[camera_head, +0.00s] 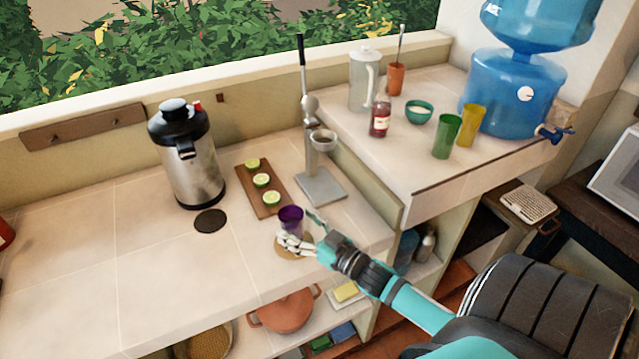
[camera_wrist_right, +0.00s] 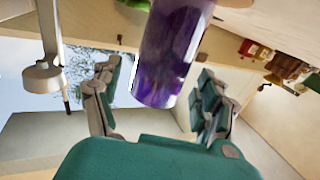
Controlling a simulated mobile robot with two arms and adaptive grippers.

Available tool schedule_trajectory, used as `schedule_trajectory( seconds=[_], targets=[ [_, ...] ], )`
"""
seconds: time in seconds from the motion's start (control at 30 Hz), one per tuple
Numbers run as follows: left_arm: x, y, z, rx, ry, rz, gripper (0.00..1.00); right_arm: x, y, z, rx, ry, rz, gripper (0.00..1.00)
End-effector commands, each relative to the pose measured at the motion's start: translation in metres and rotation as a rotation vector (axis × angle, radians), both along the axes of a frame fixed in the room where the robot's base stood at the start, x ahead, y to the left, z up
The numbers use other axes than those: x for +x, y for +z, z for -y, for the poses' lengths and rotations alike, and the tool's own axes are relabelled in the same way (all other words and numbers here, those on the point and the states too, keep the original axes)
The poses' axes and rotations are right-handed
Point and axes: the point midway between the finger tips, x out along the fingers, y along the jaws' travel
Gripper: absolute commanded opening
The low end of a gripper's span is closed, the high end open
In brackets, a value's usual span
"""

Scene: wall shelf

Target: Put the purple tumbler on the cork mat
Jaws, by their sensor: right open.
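The purple tumbler (camera_head: 291,216) stands upright at the counter's front right, at the cork mat (camera_head: 281,252). My right gripper (camera_head: 301,232) is beside it and hides its base, so I cannot fully see how it rests on the mat. In the right wrist view the tumbler (camera_wrist_right: 170,48) is between the spread fingers of my right gripper (camera_wrist_right: 158,75), with gaps visible near the fingers. The right gripper is open. My left gripper is not in view.
A cutting board (camera_head: 255,196) with lime halves and a metal juicer press (camera_head: 319,187) stand behind the tumbler. A steel airpot (camera_head: 188,165) and a dark round mat (camera_head: 210,221) are left. The counter's left front is clear. Green (camera_head: 447,136) and yellow (camera_head: 470,124) tumblers stand on the raised counter.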

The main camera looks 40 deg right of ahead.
Motion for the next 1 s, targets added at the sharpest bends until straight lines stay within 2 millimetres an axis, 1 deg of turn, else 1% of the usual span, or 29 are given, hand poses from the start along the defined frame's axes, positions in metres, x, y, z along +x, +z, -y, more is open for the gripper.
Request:
schedule_trajectory(
  seconds=[0.03,0.2,0.3,0.4,0.5,0.6,1.0],
  targets=[
    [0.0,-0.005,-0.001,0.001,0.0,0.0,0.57,-0.013,-0.004,0.002,-0.002,0.001,-0.004,0.76],
    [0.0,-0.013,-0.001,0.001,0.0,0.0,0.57,-0.05,-0.004,0.008,-0.002,0.0,-0.004,0.76],
    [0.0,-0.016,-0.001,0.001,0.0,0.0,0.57,-0.068,-0.003,0.011,-0.001,0.0,-0.003,0.76],
    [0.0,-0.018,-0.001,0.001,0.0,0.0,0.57,-0.082,-0.002,0.013,0.0,0.0,-0.002,0.76],
    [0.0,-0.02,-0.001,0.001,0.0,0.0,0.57,-0.089,-0.001,0.014,-0.002,0.0,-0.001,0.76],
    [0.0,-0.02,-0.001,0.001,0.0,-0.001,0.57,-0.093,0.0,0.015,-0.002,0.0,0.0,0.76],
    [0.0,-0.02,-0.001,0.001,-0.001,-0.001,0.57,-0.093,0.0,0.015,-0.001,0.0,0.0,0.76]
  ],
)
